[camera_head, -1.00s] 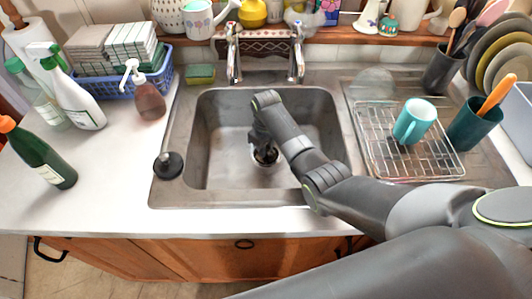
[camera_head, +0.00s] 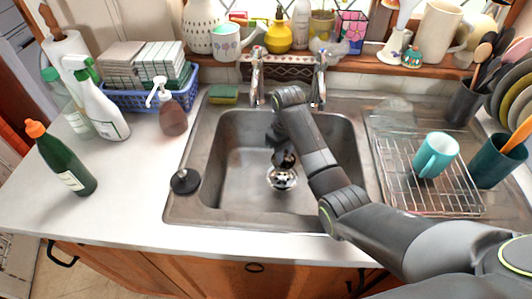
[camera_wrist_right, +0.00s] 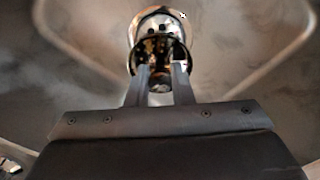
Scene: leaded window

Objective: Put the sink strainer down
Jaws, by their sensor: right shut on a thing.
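The sink strainer (camera_head: 282,178) is a small shiny metal basket with dark holes, low in the sink at the drain's spot. My right gripper (camera_head: 284,160) reaches down into the sink just above and behind it. In the right wrist view the fingers (camera_wrist_right: 160,84) are shut on a small shiny part of the strainer (camera_wrist_right: 158,40), whose round rim shows beyond them. I cannot tell whether the strainer touches the sink floor or drain; the drain is largely hidden. My left gripper is not in view.
The steel sink (camera_head: 240,190) is otherwise empty. A black stopper (camera_head: 185,181) stands on its left rim. The faucet (camera_head: 257,82) is behind my arm. A wire rack (camera_head: 400,190) with a teal mug (camera_head: 435,155) is at right. Bottles stand at left; the front-left counter is clear.

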